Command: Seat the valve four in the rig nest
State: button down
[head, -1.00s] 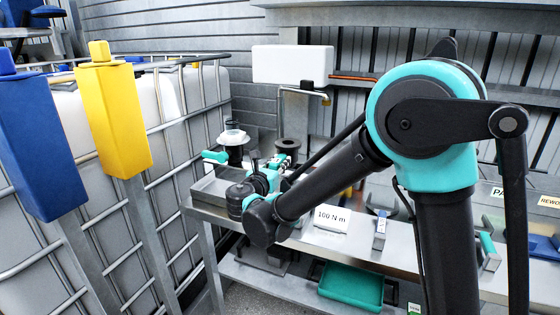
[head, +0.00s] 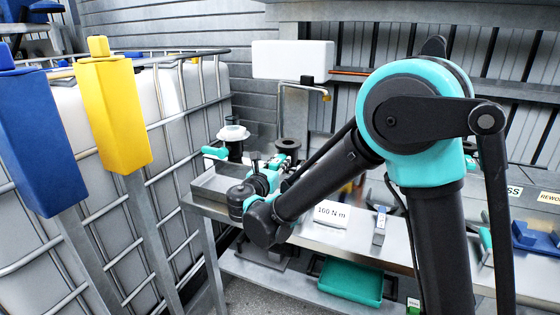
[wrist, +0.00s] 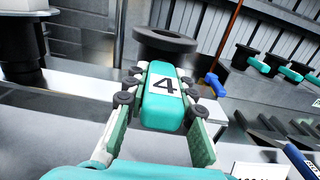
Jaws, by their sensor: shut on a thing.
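Valve four (wrist: 164,110), a teal rounded block with a white label "4", is between the fingers of my gripper (wrist: 160,92) in the wrist view. My gripper is shut on it.
A metal tray (head: 212,183) and a white-topped black post (head: 234,135) are on the left of the bench. Several black stands with teal parts (wrist: 245,55) line the right in the wrist view. A "100 N m" card (head: 331,213) sits on the bench front.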

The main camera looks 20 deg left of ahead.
jog(key=shift+f, duration=0.3)
dwell(0.8)
jog(key=c, duration=1.2)
grip_release()
jog(key=shift+o, duration=0.2)
jog(key=o, duration=0.5)
jog(key=shift+o, duration=0.2)
jog(key=s, duration=0.9)
jog(key=shift+a, duration=0.35)
